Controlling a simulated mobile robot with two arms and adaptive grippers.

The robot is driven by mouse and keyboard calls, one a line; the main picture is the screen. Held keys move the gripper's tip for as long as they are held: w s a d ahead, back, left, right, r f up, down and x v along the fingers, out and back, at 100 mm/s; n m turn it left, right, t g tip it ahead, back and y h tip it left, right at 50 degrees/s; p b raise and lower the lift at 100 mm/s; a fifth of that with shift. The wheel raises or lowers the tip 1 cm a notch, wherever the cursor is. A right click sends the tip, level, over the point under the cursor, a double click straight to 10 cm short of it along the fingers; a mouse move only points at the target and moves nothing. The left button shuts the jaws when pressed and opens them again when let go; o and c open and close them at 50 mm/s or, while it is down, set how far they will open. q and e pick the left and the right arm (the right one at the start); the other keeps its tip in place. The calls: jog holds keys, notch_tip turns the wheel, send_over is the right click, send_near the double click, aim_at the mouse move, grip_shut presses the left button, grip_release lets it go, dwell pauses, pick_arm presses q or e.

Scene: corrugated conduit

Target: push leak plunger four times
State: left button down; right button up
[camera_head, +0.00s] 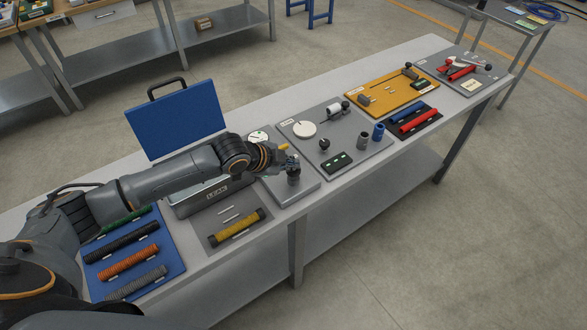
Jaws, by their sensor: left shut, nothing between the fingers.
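My left gripper (288,163) is shut and empty. It points down over a grey plate (305,191), right of the open metal case. A short dark upright cylinder (293,179), which looks like the plunger, stands on this plate directly under the fingertips. I cannot tell whether the fingers touch it, and its top is partly hidden. A round white gauge (257,137) sits at the back of the same plate, partly behind my wrist. The metal case (190,207) carries a label that seems to read LEAK, and its blue lid (177,122) stands open. My right gripper is not in view.
A blue mat (168,268) with several corrugated tubes lies at left. A yellow tube (237,229) lies in front of the case. A grey board (352,148) with a white disc and knobs is to the right. Farther right are an orange board (377,104) and red parts (459,74).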

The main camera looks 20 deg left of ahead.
pick_arm(q)
jog(key=shift+f+b, duration=0.5)
jog(key=shift+f, duration=0.75)
dwell(0.7)
jog(key=shift+r, duration=0.15)
jog(key=shift+r+p, duration=1.65)
jog(key=shift+p, duration=0.2)
notch_tip(320, 180, up, 5)
jog(key=p, duration=0.5)
dwell(1.1)
